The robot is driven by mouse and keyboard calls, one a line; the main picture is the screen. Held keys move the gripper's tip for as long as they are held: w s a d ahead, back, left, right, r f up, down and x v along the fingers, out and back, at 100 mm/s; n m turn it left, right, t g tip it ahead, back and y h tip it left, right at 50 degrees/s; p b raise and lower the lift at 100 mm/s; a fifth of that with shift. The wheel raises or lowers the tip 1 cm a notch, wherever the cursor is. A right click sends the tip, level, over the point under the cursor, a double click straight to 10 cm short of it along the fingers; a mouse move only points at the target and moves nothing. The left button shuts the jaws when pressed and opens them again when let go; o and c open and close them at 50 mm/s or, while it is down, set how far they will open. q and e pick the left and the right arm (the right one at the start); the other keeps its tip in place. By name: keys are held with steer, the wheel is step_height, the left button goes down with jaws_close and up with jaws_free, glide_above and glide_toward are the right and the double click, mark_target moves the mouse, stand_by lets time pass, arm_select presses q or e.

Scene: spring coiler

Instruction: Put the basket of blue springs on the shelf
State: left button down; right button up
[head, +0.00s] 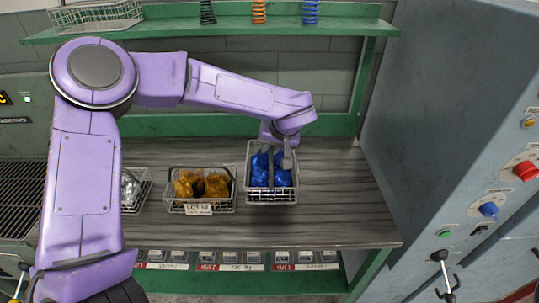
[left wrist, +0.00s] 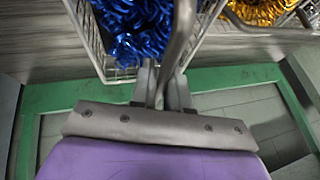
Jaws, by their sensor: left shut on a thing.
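The wire basket (head: 271,198) of blue springs (head: 261,170) is at the right part of the grey wood-grain table (head: 335,215). It looks upright. I cannot tell whether it touches the table or hangs just above it. My left gripper (head: 278,155) is over its back part, shut on its grey handle. In the left wrist view the fingers (left wrist: 160,85) close around the handle bar (left wrist: 180,40), with the blue springs (left wrist: 132,28) beyond. The green shelf (head: 200,33) runs along the wall above the table. My right gripper is not in view.
A basket of golden springs (head: 203,184) stands left of the blue one; another with silvery contents (head: 130,188) is partly behind my arm. On the shelf are an empty-looking wire basket (head: 97,16) and dark, orange and blue springs (head: 310,12). A grey cabinet (head: 440,130) bounds the right.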

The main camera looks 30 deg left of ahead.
mark_target(267, 154)
arm_select(q)
steer(key=f, duration=0.1)
steer(key=w+a+f, duration=0.1)
steer(key=w+f, duration=0.1)
steer(key=shift+w+a, duration=0.15)
steer(key=shift+a, duration=0.15)
step_height(267, 154, down, 3)
steer(key=shift+r, duration=0.2)
steer(key=shift+f, duration=0.3)
steer(key=shift+p, duration=0.3)
steer(key=c, duration=1.1)
jaws_free()
